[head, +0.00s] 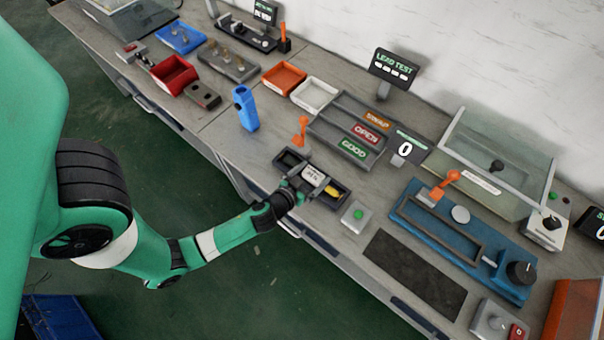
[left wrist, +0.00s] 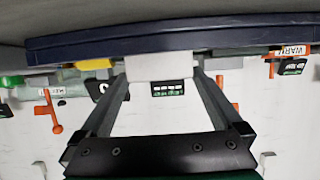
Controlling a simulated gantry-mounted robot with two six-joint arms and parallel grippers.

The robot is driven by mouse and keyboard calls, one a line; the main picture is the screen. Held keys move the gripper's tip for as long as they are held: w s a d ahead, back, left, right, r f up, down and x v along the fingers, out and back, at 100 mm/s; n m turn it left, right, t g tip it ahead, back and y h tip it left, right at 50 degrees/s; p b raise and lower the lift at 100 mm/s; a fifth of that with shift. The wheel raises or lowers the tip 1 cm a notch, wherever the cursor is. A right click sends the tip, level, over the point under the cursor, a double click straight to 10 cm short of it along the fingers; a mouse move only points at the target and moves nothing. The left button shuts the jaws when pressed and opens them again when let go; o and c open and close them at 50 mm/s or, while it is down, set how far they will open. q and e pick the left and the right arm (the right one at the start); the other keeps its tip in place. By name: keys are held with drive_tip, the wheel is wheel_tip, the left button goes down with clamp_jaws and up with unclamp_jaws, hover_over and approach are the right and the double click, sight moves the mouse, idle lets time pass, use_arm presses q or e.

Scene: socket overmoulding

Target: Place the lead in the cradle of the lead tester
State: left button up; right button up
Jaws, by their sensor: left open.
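My left gripper (head: 308,181) is at the dark tray (head: 284,160) on the bench, in the middle of the head view. Its two fingers (left wrist: 163,90) show apart in the left wrist view. A pale block (left wrist: 160,66) sits between them, beside the dark tray edge (left wrist: 100,38); I cannot tell if it touches either finger. A yellow piece (head: 332,192) lies in the tray, right of the gripper. The LEAD TEST sign (head: 395,67) stands at the back; it also shows small in the left wrist view (left wrist: 168,88). I cannot make out the lead or cradle for certain.
An orange lever (head: 302,131) stands behind the tray, and a blue upright holder (head: 245,108) is left of it. The GOOD/OPEN sorting tray (head: 335,140) is behind. A green-button box (head: 355,216) and blue fixture (head: 465,240) are right. The dark mat (head: 414,273) is bare.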

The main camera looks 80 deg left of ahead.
use_arm(q)
drive_tip(key=b+v, duration=0.1)
drive_tip(key=v, duration=0.9)
drive_tip(key=shift+s+d, duration=0.15)
drive_tip(key=shift+s, duration=0.05)
drive_tip(key=shift+s+d+r, duration=0.15)
drive_tip(key=shift+s+r, duration=0.05)
drive_tip(key=shift+s, duration=0.15)
drive_tip(key=w+d+r+t+h, duration=0.1)
drive_tip(key=w+d+r+t, duration=0.3)
drive_tip(key=w+r, duration=0.85)
drive_tip(key=w+d+r+t+h, duration=0.25)
drive_tip(key=w+r, duration=0.75)
drive_tip(key=r, duration=0.6)
drive_tip(key=s+d+r+m+t+h, duration=0.2)
drive_tip(key=r+t, duration=0.1)
drive_tip(key=r, duration=0.8)
drive_tip(key=s+d+r+m+t+h, duration=0.2)
drive_tip(key=r+m+t, duration=0.1)
drive_tip(key=r, duration=0.8)
drive_tip(key=s+d+r+m+t+h, duration=0.2)
drive_tip(key=d+r+m+t, duration=0.1)
drive_tip(key=r, duration=0.8)
drive_tip(key=shift+s+r+t+h, duration=0.35)
drive_tip(key=shift+s+t, duration=0.05)
drive_tip(key=shift+t, duration=0.15)
